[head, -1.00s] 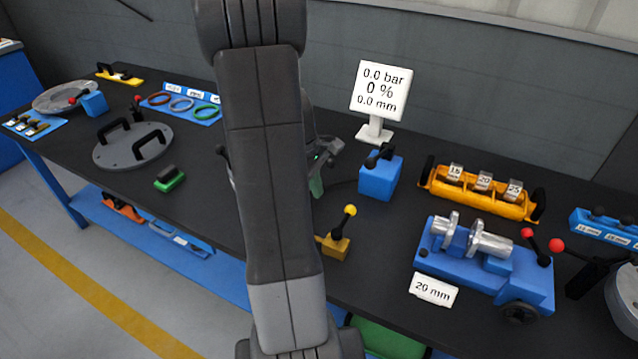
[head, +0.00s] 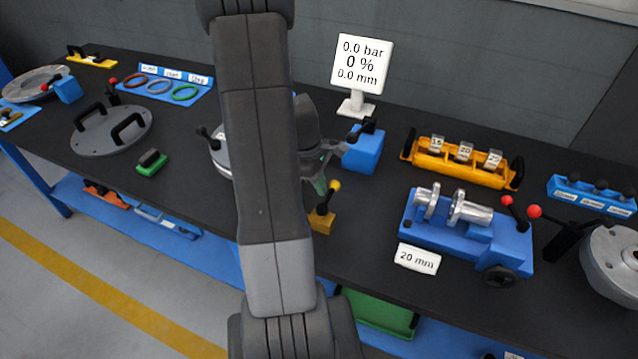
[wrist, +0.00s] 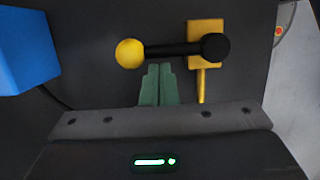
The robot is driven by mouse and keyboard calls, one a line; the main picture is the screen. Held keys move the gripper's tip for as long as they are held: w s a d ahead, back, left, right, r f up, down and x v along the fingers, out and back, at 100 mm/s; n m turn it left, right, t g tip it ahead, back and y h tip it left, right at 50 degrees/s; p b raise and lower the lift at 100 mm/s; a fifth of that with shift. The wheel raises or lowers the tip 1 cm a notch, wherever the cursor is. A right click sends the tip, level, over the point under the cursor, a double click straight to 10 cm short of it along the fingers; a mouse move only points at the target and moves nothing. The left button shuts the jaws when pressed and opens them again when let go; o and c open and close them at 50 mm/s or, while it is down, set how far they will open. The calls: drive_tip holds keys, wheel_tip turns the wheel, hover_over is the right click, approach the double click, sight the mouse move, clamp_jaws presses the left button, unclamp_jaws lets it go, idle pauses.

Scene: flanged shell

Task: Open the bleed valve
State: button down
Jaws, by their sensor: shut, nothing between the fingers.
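The bleed valve appears to be the small yellow block (head: 321,221) with a black lever ending in a yellow ball knob (head: 334,186). In the wrist view the black lever (wrist: 175,50) runs across from the yellow knob (wrist: 130,53) at left to a black pivot over the yellow block (wrist: 205,30). My gripper (head: 320,186) is beside the knob in the head view, partly hidden by my arm. In the wrist view its green fingers (wrist: 160,70) are shut together and empty, tips just below the lever near the knob. I cannot tell whether they touch it.
A blue block (head: 362,152) with a black handle stands just behind my gripper. A white display (head: 362,62) reads 0.0 bar, 0 %, 0.0 mm. A blue fixture (head: 465,235) stands to the right. Part of a round grey flange (wrist: 295,85) shows at right in the wrist view.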

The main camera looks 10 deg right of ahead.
sight(333, 190)
drive_tip(key=shift+s+d+m, duration=0.1)
drive_tip(key=shift+d+m, duration=0.35)
drive_tip(key=shift+m, duration=0.35)
drive_tip(key=shift+s+d+m+g+y, duration=0.25)
drive_tip(key=shift+d+m, duration=0.15)
drive_tip(key=shift+m, duration=0.4)
drive_tip(key=shift+s+d+m+g+y, duration=0.15)
drive_tip(key=shift+d+m+g, duration=0.2)
drive_tip(key=shift+m, duration=0.45)
drive_tip(key=shift+s+d, duration=0.1)
drive_tip(key=shift+d, duration=0.1)
drive_tip(key=shift+s+d, duration=0.1)
drive_tip(key=shift+d, duration=0.05)
